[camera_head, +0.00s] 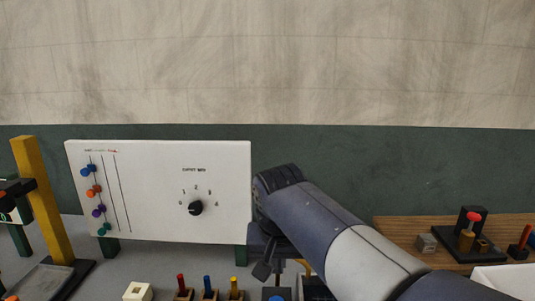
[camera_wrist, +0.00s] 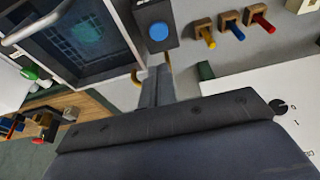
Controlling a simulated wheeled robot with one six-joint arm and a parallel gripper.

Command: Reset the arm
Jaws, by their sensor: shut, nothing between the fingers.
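My gripper (camera_wrist: 158,86) shows in the wrist view as two narrow grey fingers, shut together with nothing between them. Its wide dark body fills the lower part of that view. In the head view my arm reaches in from the lower right, its elbow in front of the right edge of a white panel (camera_head: 150,190). The gripper hangs low behind the arm there, mostly hidden. In the wrist view the fingers point toward a dark box with a blue button (camera_wrist: 158,32); I cannot tell how far apart they are.
Wooden holders with red (camera_head: 181,282), blue (camera_head: 207,284) and yellow (camera_head: 234,284) pegs stand along the bench front. The panel carries coloured sliders and a black dial (camera_head: 195,208). A yellow post (camera_head: 42,205) stands left. A wooden table (camera_head: 400,225) with a red-knobbed device stands right.

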